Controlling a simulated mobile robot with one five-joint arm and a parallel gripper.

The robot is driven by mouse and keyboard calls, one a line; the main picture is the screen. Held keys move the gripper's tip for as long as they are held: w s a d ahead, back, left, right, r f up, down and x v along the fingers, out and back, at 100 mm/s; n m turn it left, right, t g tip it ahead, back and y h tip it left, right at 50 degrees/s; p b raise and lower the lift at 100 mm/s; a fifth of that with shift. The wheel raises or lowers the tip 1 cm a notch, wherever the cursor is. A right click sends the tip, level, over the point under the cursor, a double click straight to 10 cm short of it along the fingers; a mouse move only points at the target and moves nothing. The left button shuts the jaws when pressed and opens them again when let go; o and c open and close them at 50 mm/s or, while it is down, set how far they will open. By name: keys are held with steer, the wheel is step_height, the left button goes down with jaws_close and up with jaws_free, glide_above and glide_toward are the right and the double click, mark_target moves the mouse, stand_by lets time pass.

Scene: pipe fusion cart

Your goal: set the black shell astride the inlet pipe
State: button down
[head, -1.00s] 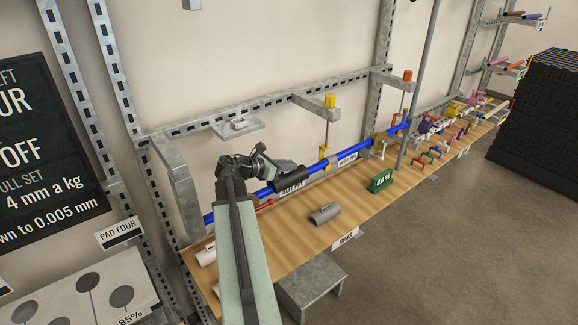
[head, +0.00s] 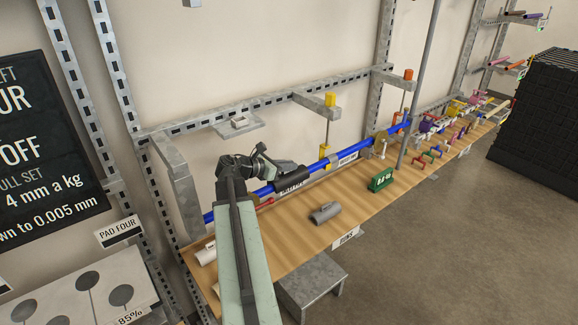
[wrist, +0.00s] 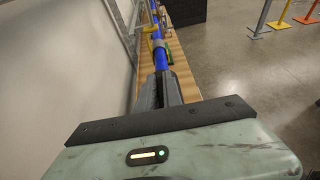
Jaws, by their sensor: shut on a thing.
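The black shell (head: 292,178) is a short dark half-sleeve in line with the blue inlet pipe (head: 354,148), in the head view. It overlaps the pipe in the picture; whether it rests on it or hovers just above, I cannot tell. My gripper (head: 272,174) is shut on the shell's left end, and my arm hides part of the pipe there. In the wrist view the dark jaws (wrist: 160,92) point along the blue pipe (wrist: 161,58); the shell is hard to tell from the jaws there.
A grey shell (head: 325,212) and a green block (head: 381,180) lie on the wooden bench (head: 290,238). Yellow-topped clamps (head: 330,101) hang above the pipe. A grey post (head: 418,80) stands to the right. A metal step (head: 312,282) is in front.

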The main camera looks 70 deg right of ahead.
steer(key=shift+f, duration=0.25)
stand_by(0.5)
steer(key=c, duration=1.4)
jaws_free()
steer(key=shift+r, duration=0.1)
